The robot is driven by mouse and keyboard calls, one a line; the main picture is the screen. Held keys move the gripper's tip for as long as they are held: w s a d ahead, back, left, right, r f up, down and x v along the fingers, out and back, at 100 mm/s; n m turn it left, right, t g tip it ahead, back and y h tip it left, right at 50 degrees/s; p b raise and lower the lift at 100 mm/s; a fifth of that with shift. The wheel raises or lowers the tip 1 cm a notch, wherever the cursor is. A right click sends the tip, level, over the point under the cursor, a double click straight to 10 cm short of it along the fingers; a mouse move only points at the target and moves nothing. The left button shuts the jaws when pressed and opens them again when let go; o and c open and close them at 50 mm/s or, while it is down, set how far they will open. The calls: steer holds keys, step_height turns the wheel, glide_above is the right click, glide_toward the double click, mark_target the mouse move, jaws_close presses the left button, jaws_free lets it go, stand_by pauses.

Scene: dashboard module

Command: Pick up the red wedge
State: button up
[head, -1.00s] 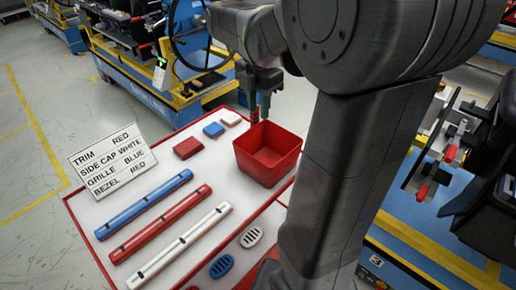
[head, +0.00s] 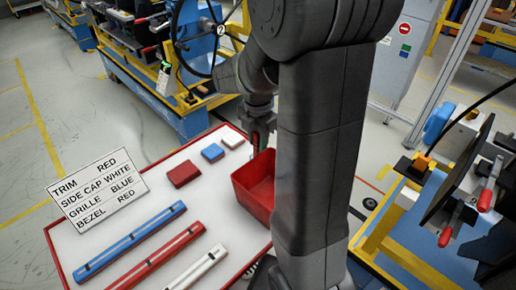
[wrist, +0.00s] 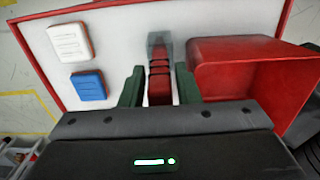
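My gripper (wrist: 159,88) points down beside the red bin, and its two green fingers are apart. In the wrist view a narrow red piece with dark bands (wrist: 160,88) and a grey far end lies between the fingers. Slim gaps seem to show on both sides of it. I cannot tell for certain whether this is the red wedge. In the head view my arm hides most of the gripper (head: 262,138), and this piece is not clear there. A red block (head: 184,173) lies on the white table, nearer than the blue block; the wrist view does not show it.
The open red bin (wrist: 235,75) is close on the gripper's right; it also shows in the head view (head: 252,190). A blue block (wrist: 88,86) and a white block (wrist: 70,42) lie left. Long strips and a sign (head: 97,190) occupy the table's left and front.

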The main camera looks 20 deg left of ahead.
steer(key=shift+f, duration=0.55)
jaws_close()
